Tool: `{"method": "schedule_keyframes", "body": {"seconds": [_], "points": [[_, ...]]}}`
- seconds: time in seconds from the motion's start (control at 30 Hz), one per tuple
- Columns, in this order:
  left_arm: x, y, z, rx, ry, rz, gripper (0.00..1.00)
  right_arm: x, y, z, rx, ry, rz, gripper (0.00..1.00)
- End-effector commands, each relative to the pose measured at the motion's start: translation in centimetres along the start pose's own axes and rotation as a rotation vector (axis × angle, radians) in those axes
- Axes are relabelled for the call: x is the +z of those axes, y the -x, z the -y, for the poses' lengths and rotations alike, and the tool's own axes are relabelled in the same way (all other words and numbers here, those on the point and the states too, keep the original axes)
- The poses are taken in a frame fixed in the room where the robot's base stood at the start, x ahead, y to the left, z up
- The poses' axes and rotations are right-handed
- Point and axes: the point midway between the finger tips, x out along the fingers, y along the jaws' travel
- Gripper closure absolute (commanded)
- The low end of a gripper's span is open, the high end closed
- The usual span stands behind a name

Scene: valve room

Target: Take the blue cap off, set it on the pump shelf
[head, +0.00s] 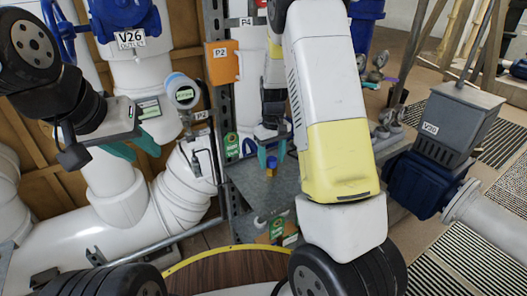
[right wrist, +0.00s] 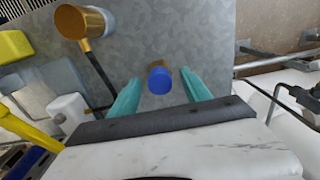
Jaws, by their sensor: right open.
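The blue cap (head: 271,160) sits on top of a small brass piece (head: 271,173) that stands on the grey metal shelf (head: 258,196). My right gripper (right wrist: 160,78) is open, with one teal finger on either side of the cap and a gap on both sides. In the head view my right gripper (head: 272,152) is right above the cap. My left gripper (head: 132,148) is empty, its teal fingers apart, by the white pipes.
A brass-and-white headed tool (right wrist: 85,22) with a dark handle lies on the shelf. Yellow things (right wrist: 14,45) are at the left of that view.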

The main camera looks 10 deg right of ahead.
Motion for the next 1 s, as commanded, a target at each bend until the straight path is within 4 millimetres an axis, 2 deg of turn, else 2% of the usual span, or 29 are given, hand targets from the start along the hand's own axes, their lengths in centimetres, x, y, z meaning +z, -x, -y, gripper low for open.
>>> {"method": "schedule_keyframes", "body": {"seconds": [0.1, 0.13, 0.4, 0.77, 1.0], "points": [[0.0, 0.0, 0.0, 0.000, 0.000, 0.000, 0.64, 0.0, 0.0, 0.0, 0.000, 0.000, 0.000, 0.44], [0.0, 0.0, 0.0, 0.000, 0.000, 0.000, 0.64, 0.0, 0.0, 0.0, 0.000, 0.000, 0.000, 0.48], [0.0, 0.0, 0.0, 0.000, 0.000, 0.000, 0.64, 0.0, 0.0, 0.0, 0.000, 0.000, 0.000, 1.00], [0.0, 0.0, 0.0, 0.000, 0.000, 0.000, 0.64, 0.0, 0.5, 0.0, 0.000, 0.001, -0.001, 1.00], [0.0, 0.0, 0.0, 0.000, 0.000, 0.000, 0.64, -0.1, 3.1, 0.0, 0.000, 0.000, -0.003, 1.00]]}}
